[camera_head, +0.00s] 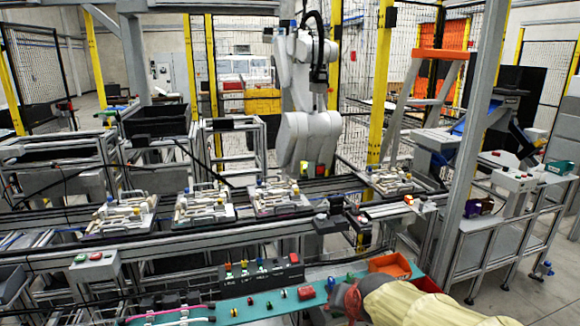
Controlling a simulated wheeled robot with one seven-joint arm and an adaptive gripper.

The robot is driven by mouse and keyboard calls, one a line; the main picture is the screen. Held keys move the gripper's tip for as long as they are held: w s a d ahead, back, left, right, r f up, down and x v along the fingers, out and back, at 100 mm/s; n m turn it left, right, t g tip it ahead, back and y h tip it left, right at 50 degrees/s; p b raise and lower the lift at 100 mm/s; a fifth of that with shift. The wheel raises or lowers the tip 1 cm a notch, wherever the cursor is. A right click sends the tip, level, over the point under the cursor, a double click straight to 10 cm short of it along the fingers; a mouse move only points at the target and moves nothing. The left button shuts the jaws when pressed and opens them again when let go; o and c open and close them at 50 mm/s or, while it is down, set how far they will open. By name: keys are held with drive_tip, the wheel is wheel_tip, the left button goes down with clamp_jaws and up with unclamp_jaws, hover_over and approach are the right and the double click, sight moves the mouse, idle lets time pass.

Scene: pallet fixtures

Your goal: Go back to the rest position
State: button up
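Each bears several small light-coloured parts, too small to tell apart. A large white robot arm (308,140) stands upright behind the conveyor, and its lower end hangs near the line. I cannot tell whether it holds anything.
A conveyor frame (190,238) crosses the view. A grey post (470,150) stands right. Open floor (530,290) shows at the lower right.

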drive_tip(key=s+d+r+n+g, duration=0.1)
drive_tip(key=s+d+r, duration=0.2)
drive_tip(key=s, duration=0.9)
drive_tip(key=s+d+r+n+g+h+p, duration=0.1)
drive_tip(key=s+d, duration=0.3)
drive_tip(key=s, duration=0.9)
drive_tip(key=shift+s+d+r+n, duration=0.2)
drive_tip(key=shift+r+n, duration=0.6)
drive_tip(key=shift+r, duration=0.1)
drive_tip(key=shift+c, duration=0.4)
